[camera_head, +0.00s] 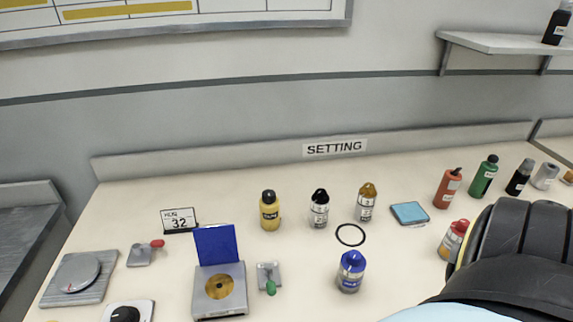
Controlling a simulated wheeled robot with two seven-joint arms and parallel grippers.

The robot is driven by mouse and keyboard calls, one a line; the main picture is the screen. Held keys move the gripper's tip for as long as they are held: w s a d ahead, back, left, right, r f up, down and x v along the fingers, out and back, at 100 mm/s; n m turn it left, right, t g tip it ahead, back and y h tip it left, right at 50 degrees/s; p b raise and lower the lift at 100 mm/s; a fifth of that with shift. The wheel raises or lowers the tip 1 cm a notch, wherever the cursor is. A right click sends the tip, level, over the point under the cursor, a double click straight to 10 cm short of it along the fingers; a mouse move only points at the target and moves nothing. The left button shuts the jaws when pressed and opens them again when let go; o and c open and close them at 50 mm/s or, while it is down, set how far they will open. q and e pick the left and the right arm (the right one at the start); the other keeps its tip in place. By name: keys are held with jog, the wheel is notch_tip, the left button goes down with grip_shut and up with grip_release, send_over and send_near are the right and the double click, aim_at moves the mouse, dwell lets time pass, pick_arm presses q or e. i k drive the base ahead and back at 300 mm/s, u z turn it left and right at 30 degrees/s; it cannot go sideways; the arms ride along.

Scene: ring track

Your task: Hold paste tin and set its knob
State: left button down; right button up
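On the cream bench, several small labelled containers with coloured tops stand upright; their labels are too small to read surely, so I cannot tell which is the paste tin. A yellow one with a black top (270,213), a white-labelled one with a black top (319,210) and one with an amber top (366,204) stand in the middle. A blue-topped one (350,273) stands nearer. A red-topped one (453,240) is at the right, partly hidden by a large black shape that appears to be my arm. Neither gripper shows.
Nearby are a grey box with a raised blue lid (217,245), a red-handled fixture (143,254) and a green-handled one (268,277). A black ring (350,235) lies flat. More bottles (483,177) stand at the right.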

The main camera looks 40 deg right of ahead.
aim_at(353, 260)
jog(key=u, duration=1.3)
jog(key=k, duration=1.35)
jog(key=z, duration=1.75)
